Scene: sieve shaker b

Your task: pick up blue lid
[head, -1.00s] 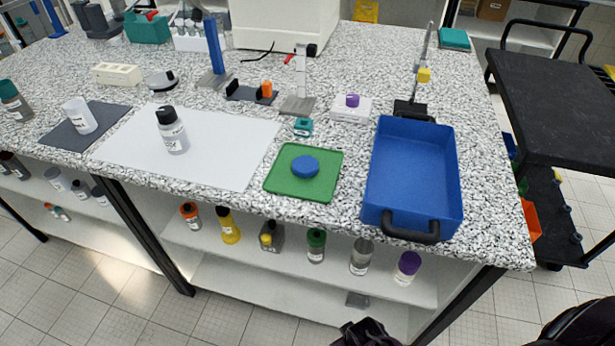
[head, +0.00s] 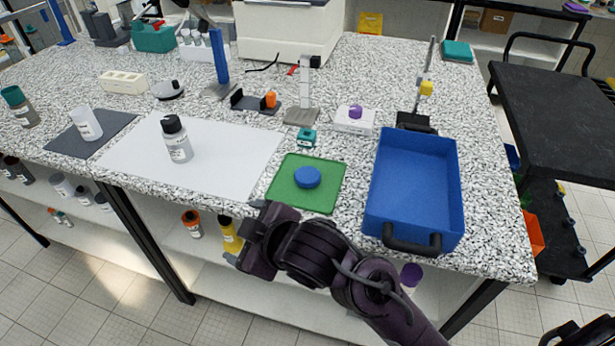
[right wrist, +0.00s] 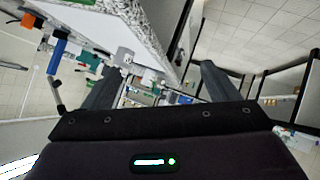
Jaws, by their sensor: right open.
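The blue lid (head: 307,177) is a small round disc lying flat on the green square tray (head: 329,201) near the table's front edge. My right gripper (head: 256,240) is in front of that edge, below and left of the tray, apart from the lid. In the right wrist view my right gripper (right wrist: 158,84) has its two fingers wide apart with nothing between them. The lid cannot be made out in that view.
A blue bin (head: 417,188) with black handles stands right of the tray. A white sheet (head: 215,168) with a black-capped bottle (head: 177,140) lies to the left. A small teal-topped item (head: 307,137) is just behind the tray.

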